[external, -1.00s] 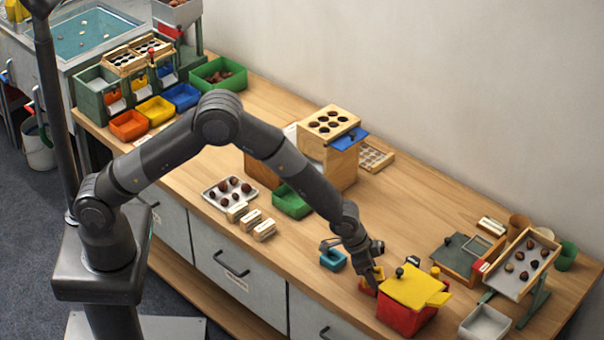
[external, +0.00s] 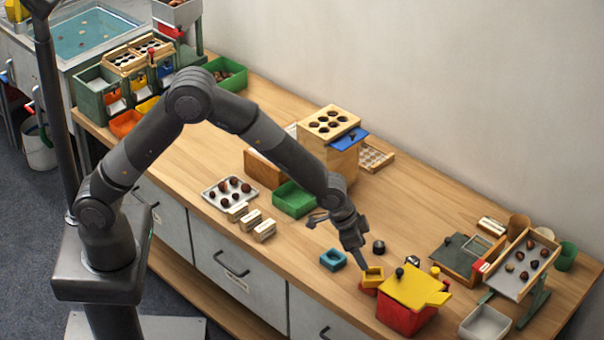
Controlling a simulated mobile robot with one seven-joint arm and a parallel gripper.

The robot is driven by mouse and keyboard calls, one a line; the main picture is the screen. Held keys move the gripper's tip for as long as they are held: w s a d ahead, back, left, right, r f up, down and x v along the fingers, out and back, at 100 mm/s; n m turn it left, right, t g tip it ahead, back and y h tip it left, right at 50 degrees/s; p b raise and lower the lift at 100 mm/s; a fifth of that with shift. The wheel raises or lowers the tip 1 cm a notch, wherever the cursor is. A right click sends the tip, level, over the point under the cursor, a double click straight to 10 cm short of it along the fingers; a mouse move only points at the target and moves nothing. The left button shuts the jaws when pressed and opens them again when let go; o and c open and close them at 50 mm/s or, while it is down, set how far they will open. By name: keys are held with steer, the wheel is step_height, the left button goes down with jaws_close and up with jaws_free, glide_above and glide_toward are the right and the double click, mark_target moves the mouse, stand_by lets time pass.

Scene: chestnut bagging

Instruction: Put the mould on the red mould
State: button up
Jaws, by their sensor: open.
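A small yellow square mould (external: 373,273) with a hollow middle sits on a small red mould (external: 368,290) near the front edge of the bench. The red one shows only as a low strip beneath the yellow. My gripper (external: 364,266) points down just behind and to the left of the yellow mould. Its jaws are open. I cannot tell whether a finger still touches the mould. A blue square mould (external: 333,259) lies on the bench to the left.
A red box (external: 405,318) with a yellow lid (external: 412,286) stands close to the right of the moulds. A black knob-like piece (external: 378,247) stands behind them. Farther left are a green tray (external: 293,199) and several pale blocks (external: 250,221). Bare wood lies behind, toward the wall.

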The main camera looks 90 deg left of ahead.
steer(key=s+a+r, duration=0.2)
steer(key=s+r, duration=1.7)
steer(key=r, duration=0.3)
steer(key=s+r+t, duration=0.1)
steer(key=s+r, duration=0.2)
steer(key=s, duration=2)
steer(key=shift+a+r, duration=0.15)
steer(key=shift+a, duration=0.25)
